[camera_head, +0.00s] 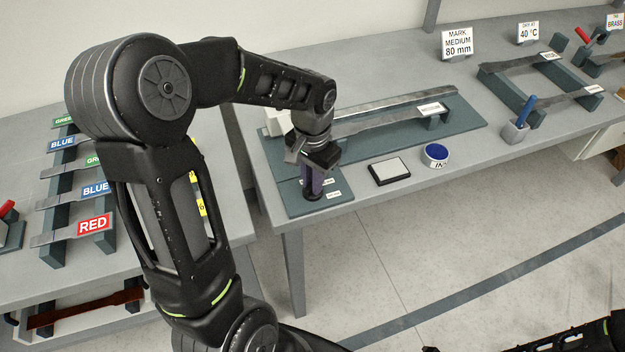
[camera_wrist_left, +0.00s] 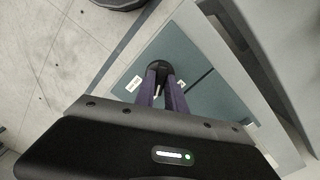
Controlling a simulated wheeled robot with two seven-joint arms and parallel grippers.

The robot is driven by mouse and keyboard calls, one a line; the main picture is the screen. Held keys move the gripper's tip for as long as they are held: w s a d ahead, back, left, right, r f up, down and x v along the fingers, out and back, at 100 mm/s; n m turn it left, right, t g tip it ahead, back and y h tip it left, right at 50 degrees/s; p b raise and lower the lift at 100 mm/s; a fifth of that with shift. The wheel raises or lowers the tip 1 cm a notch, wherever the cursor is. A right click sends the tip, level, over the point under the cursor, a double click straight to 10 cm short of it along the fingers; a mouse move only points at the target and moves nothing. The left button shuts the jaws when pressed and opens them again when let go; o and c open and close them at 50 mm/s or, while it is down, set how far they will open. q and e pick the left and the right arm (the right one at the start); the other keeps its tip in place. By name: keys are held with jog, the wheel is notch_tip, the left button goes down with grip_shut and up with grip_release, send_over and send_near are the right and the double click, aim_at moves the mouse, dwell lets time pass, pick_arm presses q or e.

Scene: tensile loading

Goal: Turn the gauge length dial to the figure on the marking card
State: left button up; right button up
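The marking card (camera_head: 457,43) stands at the back of the table and reads "MARK MEDIUM 80 mm". My left gripper (camera_head: 312,190) points down over the front left corner of the teal board. A round black knob (camera_wrist_left: 157,66), apparently the dial, sits at its purple fingertips (camera_wrist_left: 160,78) in the left wrist view. The fingers have a narrow gap between them and reach the knob's near edge. Whether they grip it is unclear. Small white labels, such as the left one (camera_wrist_left: 134,84), lie on either side; their print is too small to read.
A grey bar lies on supports on the teal board (camera_head: 375,150). A dark-framed pad (camera_head: 389,171) and a round blue-topped tin (camera_head: 436,154) stand to the right, near the front edge. Farther right is a holder with a blue-handled tool (camera_head: 524,110). A colour-labelled rack (camera_head: 75,190) stands left.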

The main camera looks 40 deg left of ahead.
pick_arm(q)
jog(key=o, duration=0.4)
jog(key=shift+c, duration=0.2)
notch_tip(320, 180, up, 8)
jog(key=shift+f+b, duration=0.1)
jog(key=shift+b, duration=0.3)
dwell(0.4)
